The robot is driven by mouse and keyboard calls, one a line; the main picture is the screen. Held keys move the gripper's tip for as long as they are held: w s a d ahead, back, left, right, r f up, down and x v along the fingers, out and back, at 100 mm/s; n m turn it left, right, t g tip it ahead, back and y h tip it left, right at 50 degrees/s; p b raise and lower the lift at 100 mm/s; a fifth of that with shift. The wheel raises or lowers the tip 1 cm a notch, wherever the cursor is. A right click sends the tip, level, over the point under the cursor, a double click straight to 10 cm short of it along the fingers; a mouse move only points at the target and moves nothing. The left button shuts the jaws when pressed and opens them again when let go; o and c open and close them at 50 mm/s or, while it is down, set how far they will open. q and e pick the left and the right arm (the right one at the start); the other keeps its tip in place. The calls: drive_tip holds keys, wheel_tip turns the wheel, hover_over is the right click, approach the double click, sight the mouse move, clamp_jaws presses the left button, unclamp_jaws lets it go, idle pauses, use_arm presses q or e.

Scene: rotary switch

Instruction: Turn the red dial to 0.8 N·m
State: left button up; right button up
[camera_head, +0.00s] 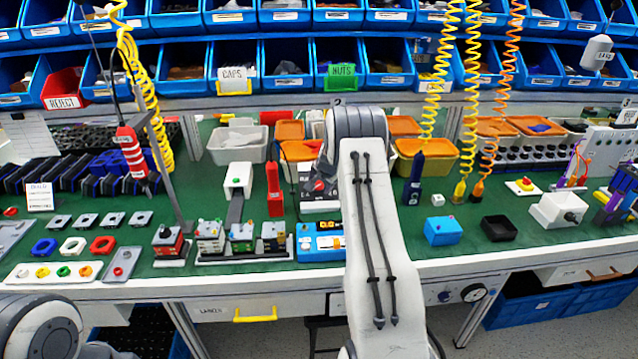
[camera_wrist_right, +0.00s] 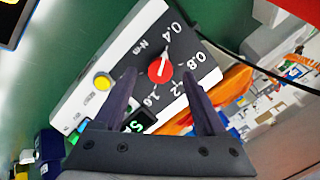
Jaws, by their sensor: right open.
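The red dial (camera_wrist_right: 161,70) is a small round knob with a white pointer, on the black face of a white box (camera_wrist_right: 88,84). In the right wrist view its pointer points toward the 0.4 mark, with 0.8 further round to the right. My right gripper (camera_wrist_right: 159,74) is open, its dark fingers on either side of the dial in that view. I cannot tell whether they touch it. The dial (camera_head: 319,185) also shows small in the head view, beside my right arm, which hides part of the box and most of the gripper. My left gripper is out of view.
The box has a yellow button (camera_wrist_right: 101,81) and a partly hidden green display (camera_wrist_right: 135,126). A red-handled tool (camera_head: 274,190) stands left of the box, and a blue unit (camera_head: 320,243) lies in front. Orange-lidded bins (camera_head: 290,130) stand behind. Coiled cables hang on both sides.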

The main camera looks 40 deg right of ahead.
sight(318, 186)
drive_tip(key=shift+x, duration=1.15)
clamp_jaws()
